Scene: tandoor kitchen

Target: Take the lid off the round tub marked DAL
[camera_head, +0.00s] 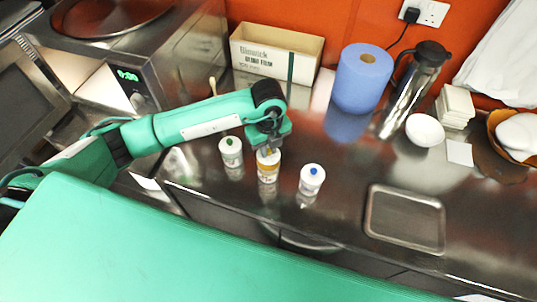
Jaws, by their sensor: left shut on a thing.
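Three small round tubs stand in a row on the steel counter. The left tub (230,150) is white with a green knob on its lid. The middle tub (268,171) has a yellow-brown band, and its white lid (262,157) shows partly under my gripper. The right tub (312,177) is white with a blue knob. Their label words are too small to read, so I cannot tell which is DAL. My left gripper (268,147) points down over the middle tub and is shut on its lid's knob, which is mostly hidden. The lid appears to sit on the tub. My right gripper is out of view.
A shallow steel tray (405,219) lies right of the tubs. Behind stand a cardboard box (275,57), a blue paper roll (362,80), a steel flask (413,88) and a white bowl (424,131). The counter (345,150) between the tubs and the tray is clear.

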